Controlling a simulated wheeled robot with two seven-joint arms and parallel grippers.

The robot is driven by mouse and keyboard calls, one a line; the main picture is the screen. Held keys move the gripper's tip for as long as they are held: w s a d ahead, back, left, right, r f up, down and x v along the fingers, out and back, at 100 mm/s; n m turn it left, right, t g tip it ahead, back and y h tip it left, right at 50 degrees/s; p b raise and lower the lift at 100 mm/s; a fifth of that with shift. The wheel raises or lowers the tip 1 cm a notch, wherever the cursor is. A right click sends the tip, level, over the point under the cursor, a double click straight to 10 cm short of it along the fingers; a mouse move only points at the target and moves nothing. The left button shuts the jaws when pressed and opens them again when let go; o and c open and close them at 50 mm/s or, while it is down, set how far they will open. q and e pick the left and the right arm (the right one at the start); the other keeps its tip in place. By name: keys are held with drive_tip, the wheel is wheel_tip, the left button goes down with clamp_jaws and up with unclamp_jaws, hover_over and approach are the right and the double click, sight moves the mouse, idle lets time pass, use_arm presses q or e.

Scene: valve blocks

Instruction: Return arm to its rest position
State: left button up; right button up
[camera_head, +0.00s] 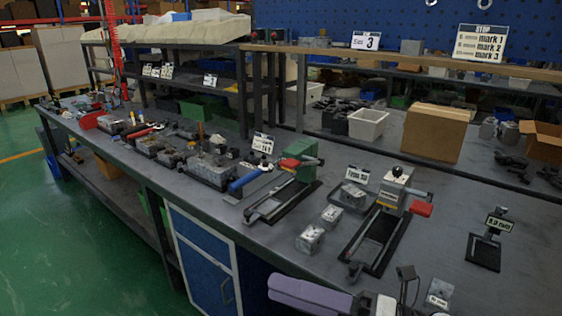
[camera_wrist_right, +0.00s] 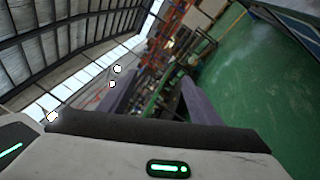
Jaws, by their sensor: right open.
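My right gripper (camera_head: 290,292) shows at the bottom edge of the head view, as pale purple fingers in front of the workbench (camera_head: 262,238). In the right wrist view my right gripper (camera_wrist_right: 160,88) has its two purple fingers spread apart, with nothing between them. The wrist camera is tilted and looks out at the hall and green floor. Small grey metal blocks (camera_head: 310,239) stand on the bench, apart from the gripper. My left gripper is not in view.
A black clamp fixture with a red handle (camera_head: 420,208) and one with a green block (camera_head: 300,170) stand on the bench. Beyond are a white bin (camera_head: 367,124) and a cardboard box (camera_head: 435,132). Several tools and parts crowd the left side. Green floor (camera_head: 75,235) lies free at left.

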drive_tip(key=w+d+f+m+t+h, duration=0.1)
drive_tip(key=d+f+m+t+h, duration=0.5)
drive_tip(key=f+m, duration=0.5)
drive_tip(key=d+f+m+t+h, duration=0.45)
drive_tip(key=f+m+h, duration=0.2)
drive_tip(key=m, duration=0.85)
drive_tip(key=s+d+f+m+g+h, duration=0.2)
drive_tip(key=s+f+m+g, duration=0.1)
drive_tip(key=s+f, duration=0.4)
drive_tip(key=s+d+f+m+g+h, duration=0.2)
drive_tip(key=s+f+m, duration=0.4)
drive_tip(key=f, duration=0.3)
drive_tip(key=shift+s+d+f+m+g, duration=0.3)
drive_tip(key=shift+s+d+g, duration=0.2)
drive_tip(key=shift+s+g, duration=0.45)
drive_tip(key=shift+w, duration=0.15)
